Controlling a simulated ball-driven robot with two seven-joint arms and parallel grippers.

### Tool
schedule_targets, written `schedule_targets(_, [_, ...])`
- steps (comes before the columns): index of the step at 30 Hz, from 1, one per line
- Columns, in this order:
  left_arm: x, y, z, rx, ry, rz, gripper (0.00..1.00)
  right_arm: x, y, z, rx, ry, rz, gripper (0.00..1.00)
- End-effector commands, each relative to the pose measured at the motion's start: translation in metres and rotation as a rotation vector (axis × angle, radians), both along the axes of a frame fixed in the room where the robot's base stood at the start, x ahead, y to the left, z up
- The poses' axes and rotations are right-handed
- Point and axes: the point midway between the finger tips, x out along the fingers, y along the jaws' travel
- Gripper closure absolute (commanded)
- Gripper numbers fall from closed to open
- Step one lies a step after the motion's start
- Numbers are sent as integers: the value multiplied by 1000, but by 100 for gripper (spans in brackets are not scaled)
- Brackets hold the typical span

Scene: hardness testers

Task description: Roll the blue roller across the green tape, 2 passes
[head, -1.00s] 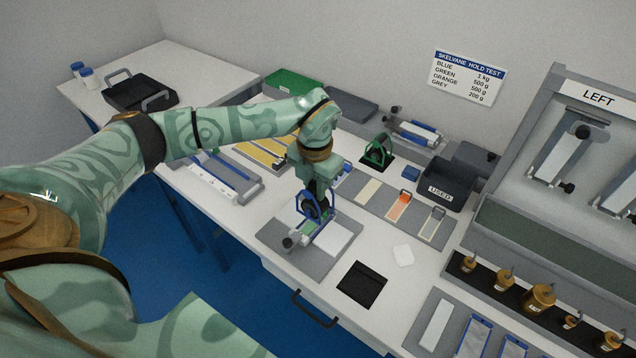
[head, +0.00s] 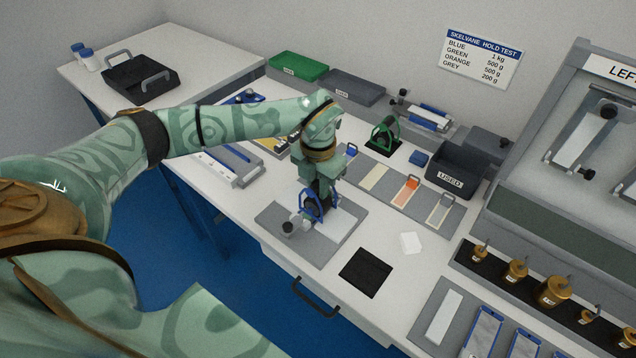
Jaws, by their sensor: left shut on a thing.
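My left gripper (head: 319,186) is shut on the blue roller (head: 312,209), holding it upright by its blue frame. The roller is over the grey mat (head: 326,255) near the table's front edge, at the panel held there. A black-knobbed clamp (head: 290,226) is at the panel's near left end. The green tape cannot be made out; the roller and gripper seem to cover it. Whether the wheel touches the panel cannot be told. My right gripper is not in view.
A green-framed roller (head: 384,134) stands behind to the right. A strip board (head: 392,207), a bin marked USED (head: 451,184) and a black pad (head: 365,272) lie to the right. Brass weights (head: 554,291) stand farther right. A white patch (head: 411,243) lies on the table.

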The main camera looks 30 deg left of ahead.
Motion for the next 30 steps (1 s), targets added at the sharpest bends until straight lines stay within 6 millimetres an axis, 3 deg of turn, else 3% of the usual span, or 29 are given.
schedule_targets(30, [1,-1,2,-1,-3,0,100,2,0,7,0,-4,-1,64])
